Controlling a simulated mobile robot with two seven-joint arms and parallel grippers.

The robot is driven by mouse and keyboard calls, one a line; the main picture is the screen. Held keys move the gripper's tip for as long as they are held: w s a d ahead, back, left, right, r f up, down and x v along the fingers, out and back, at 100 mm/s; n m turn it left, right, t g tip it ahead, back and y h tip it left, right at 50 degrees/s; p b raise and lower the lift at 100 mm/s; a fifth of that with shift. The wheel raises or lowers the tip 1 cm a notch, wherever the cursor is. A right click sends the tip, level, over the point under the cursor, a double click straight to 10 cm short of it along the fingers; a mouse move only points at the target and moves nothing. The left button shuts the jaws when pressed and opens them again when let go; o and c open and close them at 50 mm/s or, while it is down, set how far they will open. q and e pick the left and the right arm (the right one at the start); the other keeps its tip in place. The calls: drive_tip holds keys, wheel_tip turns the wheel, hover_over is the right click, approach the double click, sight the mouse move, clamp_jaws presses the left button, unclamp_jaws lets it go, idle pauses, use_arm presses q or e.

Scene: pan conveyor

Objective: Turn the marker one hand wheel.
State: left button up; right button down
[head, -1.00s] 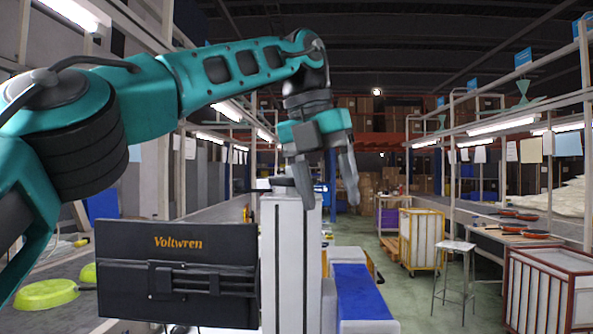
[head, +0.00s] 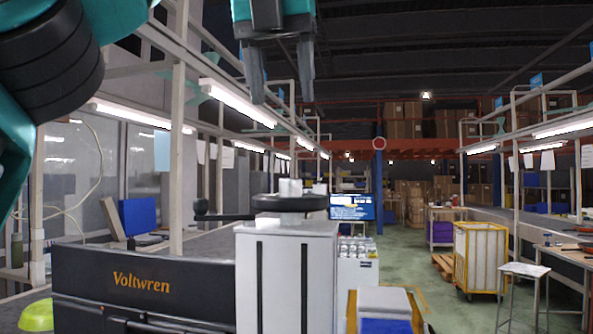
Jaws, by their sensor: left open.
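A dark hand wheel (head: 290,203) lies flat on top of a white column (head: 287,275) in the lower middle of the head view. A black crank arm with a knob (head: 202,207) sticks out to its left. My left gripper (head: 282,92) hangs from the top of the view with its fingers pointing down. It is open and empty. In the picture it is above the wheel with a clear gap, and its depth relative to the wheel is hard to judge. My right gripper is not in view. No marker label on the wheel is readable.
A black panel marked Voltwren (head: 145,285) stands left of the column. A lime-green pan (head: 38,316) is at the bottom left. A lit screen (head: 352,207) shows behind the wheel. A yellow-framed cart (head: 480,258) and a stool (head: 523,271) stand to the right, with open green floor between.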

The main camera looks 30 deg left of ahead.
sight(291, 193)
use_arm(q)
drive_tip(key=shift+x, duration=6.2)
drive_tip(key=c, duration=1)
